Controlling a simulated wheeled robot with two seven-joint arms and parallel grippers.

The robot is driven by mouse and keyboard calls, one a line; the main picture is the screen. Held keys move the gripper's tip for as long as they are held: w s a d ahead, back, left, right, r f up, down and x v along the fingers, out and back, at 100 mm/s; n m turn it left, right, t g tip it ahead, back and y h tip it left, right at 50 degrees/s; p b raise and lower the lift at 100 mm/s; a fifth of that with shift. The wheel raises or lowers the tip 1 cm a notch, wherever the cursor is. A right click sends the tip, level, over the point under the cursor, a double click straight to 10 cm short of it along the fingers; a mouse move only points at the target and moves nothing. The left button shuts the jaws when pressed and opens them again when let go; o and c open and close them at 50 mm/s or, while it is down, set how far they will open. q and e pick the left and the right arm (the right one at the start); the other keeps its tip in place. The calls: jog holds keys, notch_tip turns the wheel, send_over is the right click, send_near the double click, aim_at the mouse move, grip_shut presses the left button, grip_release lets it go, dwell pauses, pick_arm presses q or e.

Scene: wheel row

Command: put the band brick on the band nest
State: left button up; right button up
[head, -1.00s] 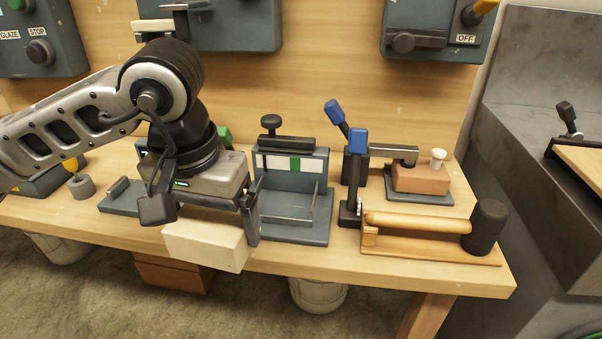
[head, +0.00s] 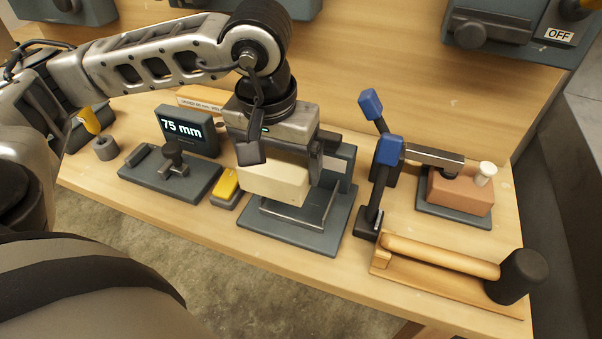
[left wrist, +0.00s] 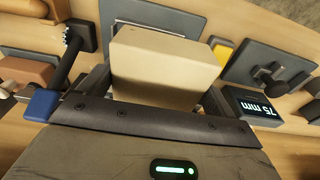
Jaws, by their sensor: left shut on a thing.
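The band brick is a cream block (head: 272,182), also seen large in the left wrist view (left wrist: 165,65). My left gripper (head: 284,168) is shut on it. I take the band nest to be the dark grey fixture (head: 300,240) with a flat base and an upright back. The brick is over the nest's base, in front of its back; whether it touches the nest I cannot tell. My arm and the brick hide most of the nest's back and its green band. My right gripper is not in view.
Left of the nest are a yellow button (head: 226,186) and a gauge reading 75 mm (head: 181,127). The board (head: 400,60) rises behind.

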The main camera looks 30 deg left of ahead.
pick_arm(q)
jog(key=w+f, duration=0.1)
jog(key=f, duration=0.1)
jog(key=w+d+f, duration=0.1)
jog(key=f, duration=0.1)
jog(key=shift+w+d, duration=0.15)
jog(key=shift+w, duration=0.25)
jog(key=f, duration=0.3)
jog(key=shift+w+d+f+p, duration=0.1)
jog(key=shift+w+f+p, duration=0.2)
jog(key=shift+f+p, duration=0.05)
jog(key=shift+f, duration=0.25)
jog(key=o, duration=1)
jog(key=shift+b, duration=0.3)
jog(key=shift+r, duration=0.1)
jog(key=shift+r+p, duration=0.25)
jog(key=shift+p, duration=0.2)
jog(key=r, duration=0.7)
jog(key=s+r, duration=0.1)
jog(key=r, duration=0.2)
jog(key=shift+s+d+r+b, duration=0.1)
jog(key=shift+d+r+b, duration=0.1)
jog(key=shift+b, duration=0.1)
jog(key=shift+s+r, duration=0.1)
jog(key=shift+r, duration=0.5)
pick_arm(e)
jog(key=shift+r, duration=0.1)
